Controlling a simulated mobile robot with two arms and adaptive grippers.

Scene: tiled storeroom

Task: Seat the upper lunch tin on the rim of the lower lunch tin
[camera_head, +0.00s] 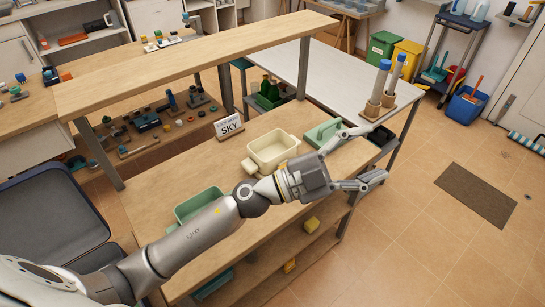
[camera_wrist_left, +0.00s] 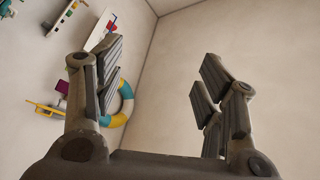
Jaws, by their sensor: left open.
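A cream rectangular tin with side handles (camera_head: 268,157) stands on the wooden bench in the head view. A pale green tin (camera_head: 186,212) stands nearer on the same bench, partly hidden by my left arm. I cannot tell which is the upper tin; they stand apart, neither on the other. My left gripper (camera_head: 374,156) is open and empty, to the right of the cream tin, with its fingers reaching past the bench's right edge. The left wrist view shows its spread fingers (camera_wrist_left: 160,80) with only wall between them. My right gripper is not in view.
A green block-like object (camera_head: 323,133) lies beyond the left gripper. A SKY sign (camera_head: 229,127) stands behind the cream tin. A raised wooden shelf (camera_head: 190,60) spans above the bench's back. Tall blue-capped cylinders (camera_head: 379,88) stand on the white table.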

